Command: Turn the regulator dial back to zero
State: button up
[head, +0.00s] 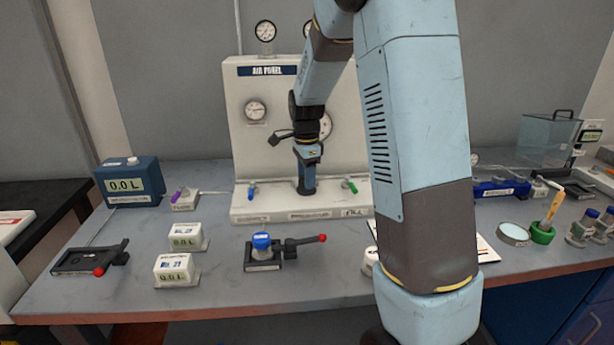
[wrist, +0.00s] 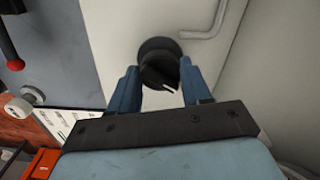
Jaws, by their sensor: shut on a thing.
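The white air panel (head: 337,140) stands at the back of the bench, with its low ledge (head: 285,212) in front. My gripper (head: 306,178) reaches down to the middle of this ledge, above the regulator label. In the wrist view my gripper (wrist: 160,76) has its two blue fingers on either side of the black regulator dial (wrist: 158,65) and is shut on it. A short white pointer mark shows on the dial, toward the lower right in that view. The gripper hides most of the dial in the head view.
A blue-capped fixture with a red-tipped lever (head: 322,238) stands in front. My arm covers the bench right of centre.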

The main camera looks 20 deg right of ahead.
jog(key=n, duration=0.3)
jog(key=shift+n, duration=0.3)
jog(key=n, duration=0.4)
jog(key=shift+n, duration=0.3)
jog(key=n, duration=0.3)
jog(key=shift+n, duration=0.3)
jog(key=n, duration=0.4)
jog(key=shift+n, duration=0.3)
jog(key=n, duration=1.2)
jog(key=shift+n, duration=0.3)
jog(key=shift+r+n, duration=0.1)
jog(key=shift+n, duration=2)
